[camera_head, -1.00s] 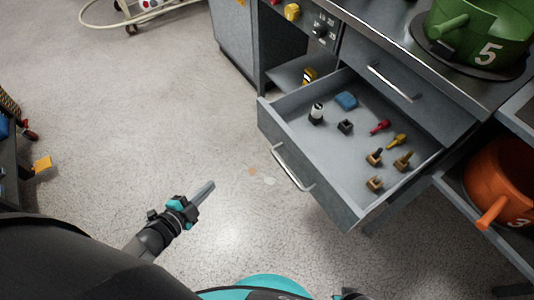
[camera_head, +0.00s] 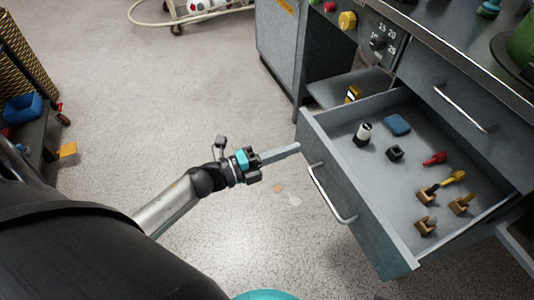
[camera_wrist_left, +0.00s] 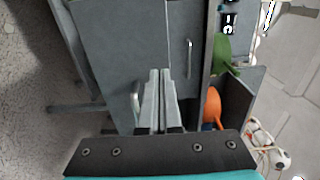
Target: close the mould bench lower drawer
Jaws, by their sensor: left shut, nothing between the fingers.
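The lower drawer (camera_head: 346,193) of the grey mould bench is pulled well out, its inside showing from above. Its bar handle (camera_head: 329,196) is on the front panel. My left gripper (camera_head: 297,148) is shut and empty, its fingertips close to the left end of the drawer front; I cannot tell whether they touch. In the left wrist view the shut fingers (camera_wrist_left: 160,88) point at the grey bench front, with a handle (camera_wrist_left: 137,101) just left of them. My right gripper is not in view.
The drawer holds a blue block (camera_head: 397,124), a black and white piece (camera_head: 363,133) and several small tools. The upper drawer (camera_head: 462,100) above is shut. A dark shelf rack (camera_head: 40,150) stands at the left.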

